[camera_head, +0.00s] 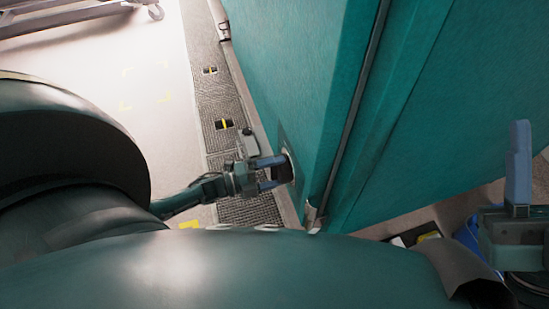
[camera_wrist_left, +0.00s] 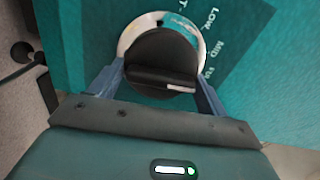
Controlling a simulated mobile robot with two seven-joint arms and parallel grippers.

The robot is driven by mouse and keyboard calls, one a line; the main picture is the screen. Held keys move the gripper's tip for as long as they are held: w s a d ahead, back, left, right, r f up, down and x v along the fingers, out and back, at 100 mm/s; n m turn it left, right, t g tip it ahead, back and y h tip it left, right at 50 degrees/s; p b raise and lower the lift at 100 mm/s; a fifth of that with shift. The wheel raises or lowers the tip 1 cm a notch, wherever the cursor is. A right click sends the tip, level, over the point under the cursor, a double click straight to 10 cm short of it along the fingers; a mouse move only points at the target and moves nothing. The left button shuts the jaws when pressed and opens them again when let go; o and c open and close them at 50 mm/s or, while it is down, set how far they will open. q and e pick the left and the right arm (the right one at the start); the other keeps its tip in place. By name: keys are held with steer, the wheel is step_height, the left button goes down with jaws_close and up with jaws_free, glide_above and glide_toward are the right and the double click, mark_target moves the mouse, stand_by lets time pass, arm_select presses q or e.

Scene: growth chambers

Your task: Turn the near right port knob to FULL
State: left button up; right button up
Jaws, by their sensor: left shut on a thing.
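The black round port knob (camera_wrist_left: 160,62) sits in a pale ring on a teal panel in the left wrist view. A raised bar crosses it, with a white mark near the bar's right end. White words LOW, MID and a partly hidden FU curve along its right side. The mark points right, toward the side of the FU word; exact alignment is unclear. My left gripper (camera_wrist_left: 157,92) is shut on the knob, one blue finger on each side. In the head view my left gripper (camera_head: 273,174) meets the dark knob (camera_head: 284,168) on the cabinet's side. My right gripper (camera_head: 518,165) shows one upright blue finger.
The tall teal cabinet (camera_head: 300,70) fills the upper middle and right, with a metal edge strip. A grated floor strip (camera_head: 215,100) runs along it, with pale open floor to its left. A wheeled metal cart (camera_head: 75,18) stands top left. A blue bin (camera_head: 468,238) is lower right.

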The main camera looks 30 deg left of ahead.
arm_select(q)
steer(key=shift+a+f+m, duration=0.1)
steer(key=shift+m, duration=0.6)
steer(key=o, duration=0.7)
steer(key=shift+o, duration=0.2)
steer(key=shift+s+a, duration=0.15)
steer(key=shift+s, duration=0.1)
steer(key=p+v, duration=0.2)
steer(key=v, duration=1)
steer(key=shift+s+a, duration=0.2)
steer(key=shift+a, duration=0.05)
arm_select(e)
steer(key=f+m+h, duration=0.2)
steer(key=m+h, duration=0.1)
steer(key=shift+w+a+f, duration=0.15)
steer(key=shift+w+f, duration=0.2)
steer(key=shift+w, duration=0.05)
steer(key=shift+s+r, duration=0.1)
steer(key=shift+r, duration=0.05)
